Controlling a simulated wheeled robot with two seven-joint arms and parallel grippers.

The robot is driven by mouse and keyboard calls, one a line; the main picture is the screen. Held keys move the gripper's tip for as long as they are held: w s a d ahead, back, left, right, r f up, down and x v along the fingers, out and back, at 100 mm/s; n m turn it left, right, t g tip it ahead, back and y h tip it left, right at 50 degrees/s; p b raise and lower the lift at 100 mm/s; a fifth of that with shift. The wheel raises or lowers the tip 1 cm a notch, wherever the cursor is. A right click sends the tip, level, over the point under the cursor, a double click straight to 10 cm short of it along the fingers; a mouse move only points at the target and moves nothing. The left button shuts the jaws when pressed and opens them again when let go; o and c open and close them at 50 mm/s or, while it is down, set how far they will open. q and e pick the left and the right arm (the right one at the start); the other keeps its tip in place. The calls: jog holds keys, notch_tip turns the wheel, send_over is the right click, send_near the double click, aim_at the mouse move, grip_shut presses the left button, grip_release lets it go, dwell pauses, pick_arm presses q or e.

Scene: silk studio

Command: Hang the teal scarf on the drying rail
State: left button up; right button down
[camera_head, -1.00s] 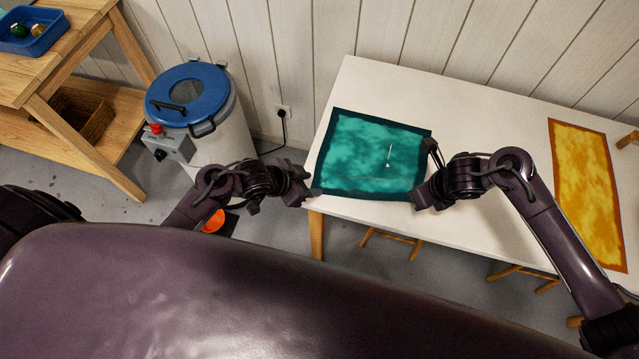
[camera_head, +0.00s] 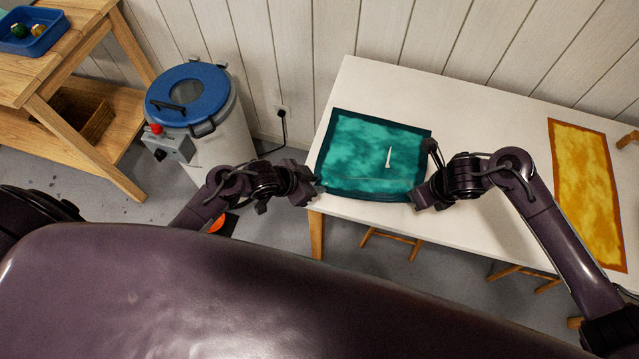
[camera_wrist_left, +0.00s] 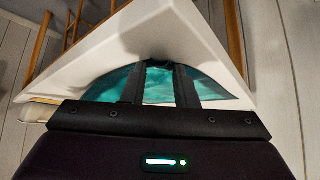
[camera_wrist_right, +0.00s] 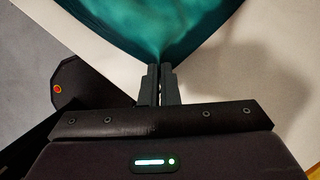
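The teal scarf (camera_head: 365,150), with a darker border, lies mostly flat on the white table (camera_head: 460,110). A small pale streak shows on it. My left gripper (camera_head: 318,187) is at its near left corner. In the left wrist view its fingers (camera_wrist_left: 160,68) stand apart with teal cloth (camera_wrist_left: 158,90) between and beyond them; I cannot tell whether they touch it. My right gripper (camera_head: 422,172) is at the near right corner. In the right wrist view its fingers (camera_wrist_right: 160,70) are together where the cloth (camera_wrist_right: 155,25) narrows to them. No drying rail is recognisable.
A yellow-orange cloth (camera_head: 585,190) lies on the right of the table. A drum with a blue lid (camera_head: 190,95) stands on the floor to the left. A wooden bench (camera_head: 60,60) with a blue tray (camera_head: 35,35) is at far left. The wall is close behind the table.

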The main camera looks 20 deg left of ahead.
pick_arm(q)
jog(key=shift+s+a+f, duration=0.1)
jog(key=shift+f, duration=0.05)
grip_shut()
jog(key=shift+r, duration=2.6)
